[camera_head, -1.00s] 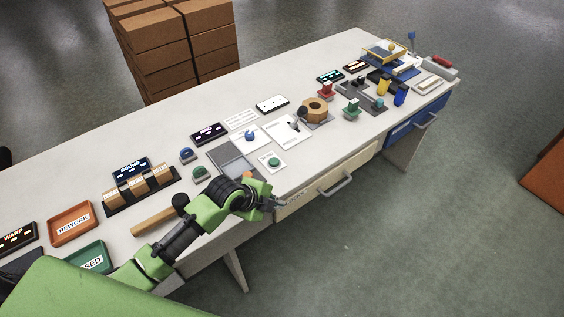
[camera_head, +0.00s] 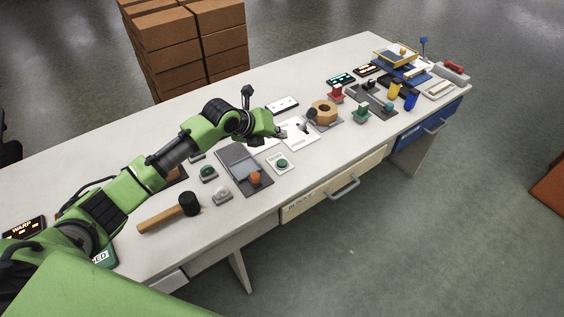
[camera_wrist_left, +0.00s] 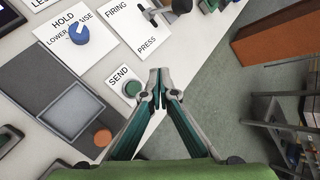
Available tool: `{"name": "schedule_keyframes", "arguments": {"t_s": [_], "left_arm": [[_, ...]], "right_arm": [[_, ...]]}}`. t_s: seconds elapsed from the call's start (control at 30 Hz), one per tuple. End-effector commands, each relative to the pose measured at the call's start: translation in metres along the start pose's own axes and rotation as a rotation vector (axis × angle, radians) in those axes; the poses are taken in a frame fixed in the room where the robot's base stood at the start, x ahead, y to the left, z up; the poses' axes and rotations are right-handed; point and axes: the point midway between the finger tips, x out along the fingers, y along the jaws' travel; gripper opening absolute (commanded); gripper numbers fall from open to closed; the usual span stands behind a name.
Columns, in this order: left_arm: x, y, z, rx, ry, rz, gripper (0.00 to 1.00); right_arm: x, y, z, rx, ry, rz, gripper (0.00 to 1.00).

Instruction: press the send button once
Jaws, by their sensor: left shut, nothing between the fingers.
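The send button is a green round button on a small white plate; it shows in the head view (camera_head: 282,163). In the left wrist view the send button (camera_wrist_left: 131,88) sits beside the printed word SEND, just left of the fingertips. My left gripper (camera_head: 283,134) is above the bench, its tips appearing behind the button in the head view. In the left wrist view the left gripper (camera_wrist_left: 158,75) has its fingertips together with nothing between them. The button's face is uncovered in both views. I cannot tell the exact height of the tips above the bench. My right gripper is not in view.
A grey panel (camera_head: 237,160) with an orange button (camera_head: 254,178) lies left of the send button. A blue knob (camera_wrist_left: 78,35) labelled HOLD and a FIRING/PRESS card (camera_wrist_left: 128,22) are close by. A mallet (camera_head: 165,214) lies nearer the front left. Brown boxes (camera_head: 170,45) stand behind.

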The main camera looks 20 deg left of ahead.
Motion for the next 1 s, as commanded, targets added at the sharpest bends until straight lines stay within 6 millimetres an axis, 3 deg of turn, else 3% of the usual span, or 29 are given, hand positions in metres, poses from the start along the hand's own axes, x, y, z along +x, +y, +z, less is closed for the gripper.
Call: {"name": "schedule_keyframes", "arguments": {"t_s": [0.37,0.77,1.0], "left_arm": [[0.009,0.006,-0.008,-0.002,0.001,0.000,0.00],[0.047,0.034,-0.036,-0.003,0.002,0.000,0.00],[0.061,0.044,-0.045,-0.002,0.001,0.001,0.00]], "right_arm": [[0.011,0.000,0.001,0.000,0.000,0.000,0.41],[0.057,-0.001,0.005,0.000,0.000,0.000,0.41],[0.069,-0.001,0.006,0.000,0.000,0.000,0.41]]}}
